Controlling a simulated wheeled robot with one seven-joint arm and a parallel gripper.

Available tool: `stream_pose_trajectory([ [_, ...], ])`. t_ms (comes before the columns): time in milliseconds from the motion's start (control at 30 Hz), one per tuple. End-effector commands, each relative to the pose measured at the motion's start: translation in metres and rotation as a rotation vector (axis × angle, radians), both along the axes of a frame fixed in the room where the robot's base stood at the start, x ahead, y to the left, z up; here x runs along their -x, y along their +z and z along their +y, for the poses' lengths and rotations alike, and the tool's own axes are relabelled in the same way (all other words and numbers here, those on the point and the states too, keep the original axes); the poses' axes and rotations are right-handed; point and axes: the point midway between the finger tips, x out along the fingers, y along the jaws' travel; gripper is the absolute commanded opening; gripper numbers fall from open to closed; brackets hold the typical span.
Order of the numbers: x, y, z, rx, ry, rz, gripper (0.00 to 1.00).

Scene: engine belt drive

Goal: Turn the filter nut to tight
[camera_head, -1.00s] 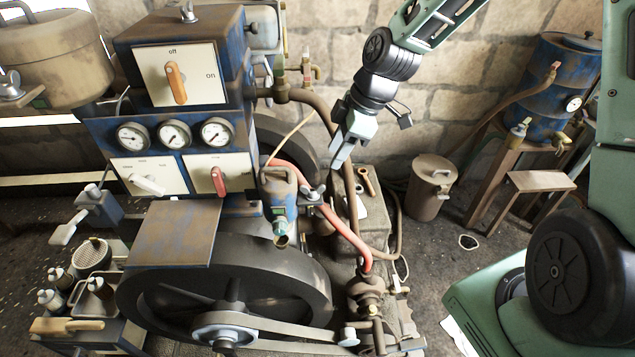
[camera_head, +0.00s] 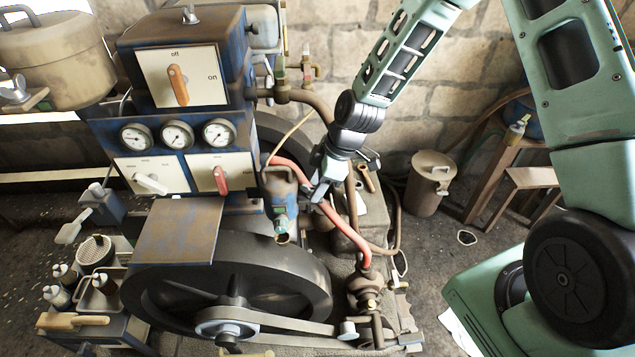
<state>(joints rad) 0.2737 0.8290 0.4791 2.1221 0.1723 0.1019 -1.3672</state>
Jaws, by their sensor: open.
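A small blue filter-like body (camera_head: 281,198) with a pale label stands at the middle of the engine, beside the red hose. The wing nut just right of it, seen clearly a second ago, is now mostly hidden behind my fingers; I take it for the filter nut. My gripper (camera_head: 319,194) points down at that spot, with its jaws open and its fingertips at or just above the nut. I cannot tell whether they touch it or which way the nut's wings point.
The red hose (camera_head: 343,229) curves close beneath my gripper. A brown pipe (camera_head: 352,195) rises just right of it. The flywheel and belt (camera_head: 285,324) lie in front, and the blue switch box (camera_head: 181,75) stands left.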

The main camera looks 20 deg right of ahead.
Motion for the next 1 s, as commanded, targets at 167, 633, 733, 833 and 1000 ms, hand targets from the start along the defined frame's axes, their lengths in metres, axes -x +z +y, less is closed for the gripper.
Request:
stream_pose_trajectory([
  [167, -0.0001, 0.0002, -0.0001, 0.0, 0.0, 0.0, 0.03],
  [633, 0.0008, -0.0011, 0.0003, 0.0, -0.076, -0.001, 0.0],
  [733, 0.0017, -0.0017, 0.0005, 0.001, -0.138, -0.001, 0.0],
  [833, 0.0023, -0.0018, 0.0015, 0.001, -0.215, -0.003, 0.0],
  [1000, 0.0039, -0.0019, 0.0028, 0.001, -0.371, -0.003, 0.0],
])
